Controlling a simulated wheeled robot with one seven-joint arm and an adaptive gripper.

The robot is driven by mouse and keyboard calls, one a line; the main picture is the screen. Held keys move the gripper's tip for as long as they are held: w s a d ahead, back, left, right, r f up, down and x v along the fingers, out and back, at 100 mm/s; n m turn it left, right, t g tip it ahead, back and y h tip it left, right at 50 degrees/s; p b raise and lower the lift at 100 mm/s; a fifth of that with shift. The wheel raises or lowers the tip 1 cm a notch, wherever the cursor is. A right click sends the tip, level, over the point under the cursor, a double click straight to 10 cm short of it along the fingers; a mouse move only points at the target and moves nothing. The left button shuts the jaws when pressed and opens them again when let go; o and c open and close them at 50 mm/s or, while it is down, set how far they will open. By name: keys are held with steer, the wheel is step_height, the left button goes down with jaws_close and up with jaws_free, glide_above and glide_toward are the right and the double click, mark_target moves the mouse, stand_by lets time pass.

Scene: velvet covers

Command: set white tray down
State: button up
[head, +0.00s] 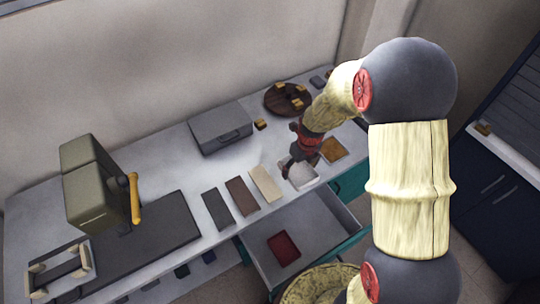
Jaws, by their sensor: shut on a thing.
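The white tray (302,178) is a small pale square at the front edge of the grey-white counter, right of the beige strip. My gripper (297,163) is above it, fingers pointing down, shut on its back part. The fingers cover part of the tray. I cannot tell from this view whether the tray touches the counter or is just above it.
A brown square (333,150) lies close right of the tray. Beige (265,184), brown (242,197) and dark (217,209) strips lie to the left. Below is an open drawer (330,222) with a red tray (284,248). A grey case (220,128) and round wooden board (284,104) stand behind.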

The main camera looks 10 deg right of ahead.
steer(key=w+f, duration=0.3)
steer(key=w, duration=0.1)
steer(key=w+f+b, duration=0.1)
steer(key=w+f, duration=0.2)
steer(key=w, duration=0.2)
steer(key=w+f, duration=0.3)
steer(key=w, duration=0.2)
steer(key=shift+w+d+f+b, duration=0.15)
steer(key=shift+d+b, duration=0.2)
steer(key=shift+b, duration=0.05)
steer(key=shift+w+f, duration=0.3)
steer(key=shift+f, duration=0.15)
step_height(320, 180, down, 3)
steer(key=shift+r+b, duration=0.1)
steer(key=shift+b, duration=0.2)
steer(key=o, duration=1.1)
steer(key=shift+o, duration=0.2)
